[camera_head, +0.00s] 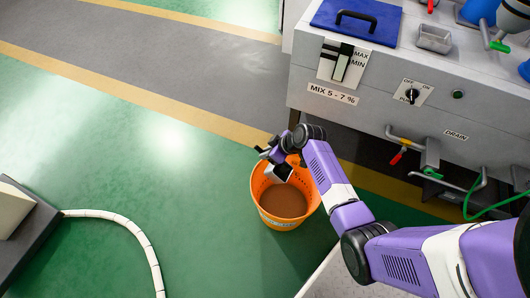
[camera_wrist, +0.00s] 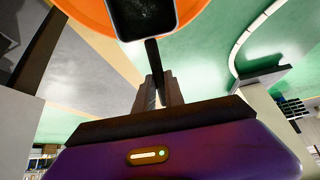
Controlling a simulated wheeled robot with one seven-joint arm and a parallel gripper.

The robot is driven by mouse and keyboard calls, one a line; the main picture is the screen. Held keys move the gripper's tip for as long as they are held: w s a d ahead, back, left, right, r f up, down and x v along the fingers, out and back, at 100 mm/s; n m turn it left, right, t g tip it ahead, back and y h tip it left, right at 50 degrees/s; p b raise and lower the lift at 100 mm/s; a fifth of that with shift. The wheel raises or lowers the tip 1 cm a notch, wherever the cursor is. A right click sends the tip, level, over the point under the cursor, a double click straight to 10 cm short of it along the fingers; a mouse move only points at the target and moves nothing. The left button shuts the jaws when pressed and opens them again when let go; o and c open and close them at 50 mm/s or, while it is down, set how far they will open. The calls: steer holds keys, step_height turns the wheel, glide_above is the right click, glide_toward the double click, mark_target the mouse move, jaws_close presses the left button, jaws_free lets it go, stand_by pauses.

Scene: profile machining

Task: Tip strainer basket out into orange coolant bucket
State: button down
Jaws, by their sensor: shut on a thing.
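The orange coolant bucket (camera_head: 262,205) stands on the floor beside the machine, with brown content inside. My gripper (camera_head: 272,152) is over the bucket's far side. A small grey strainer basket (camera_head: 279,173) hangs from it above the bucket opening and looks tilted. In the wrist view my gripper (camera_wrist: 157,82) is shut on the dark handle of the strainer basket (camera_wrist: 143,16). The basket's pale rim and dark speckled inside show there, cut off by the top edge. The orange bucket (camera_wrist: 92,14) curves behind it. Whether anything is left in the basket is unclear.
The grey coolant machine (camera_head: 385,95) stands at the right, with a blue lid (camera_head: 345,22), a small metal box (camera_head: 434,38) and drain valves (camera_head: 430,155). A pale hose (camera_head: 135,230) lies on the floor at left. The green floor left of the bucket is clear.

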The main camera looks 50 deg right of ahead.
steer(key=shift+s+d+r+t+b, duration=0.1)
steer(key=shift+s+t+b, duration=0.4)
steer(key=shift+s, duration=0.05)
steer(key=shift+s+r, duration=0.1)
steer(key=shift+r, duration=0.25)
steer(key=shift+t, duration=0.3)
steer(key=shift+s+d+f+b, duration=0.1)
steer(key=shift+s+f+b, duration=0.1)
steer(key=shift+b, duration=0.3)
steer(key=shift+s+t+y+b, duration=0.25)
steer(key=shift+t+y+b, duration=0.05)
steer(key=shift+b, duration=0.1)
steer(key=shift+s+d+r+t, duration=0.1)
steer(key=shift+s+r+t, duration=0.1)
steer(key=shift+r+t, duration=0.15)
steer(key=shift+b, duration=0.3)
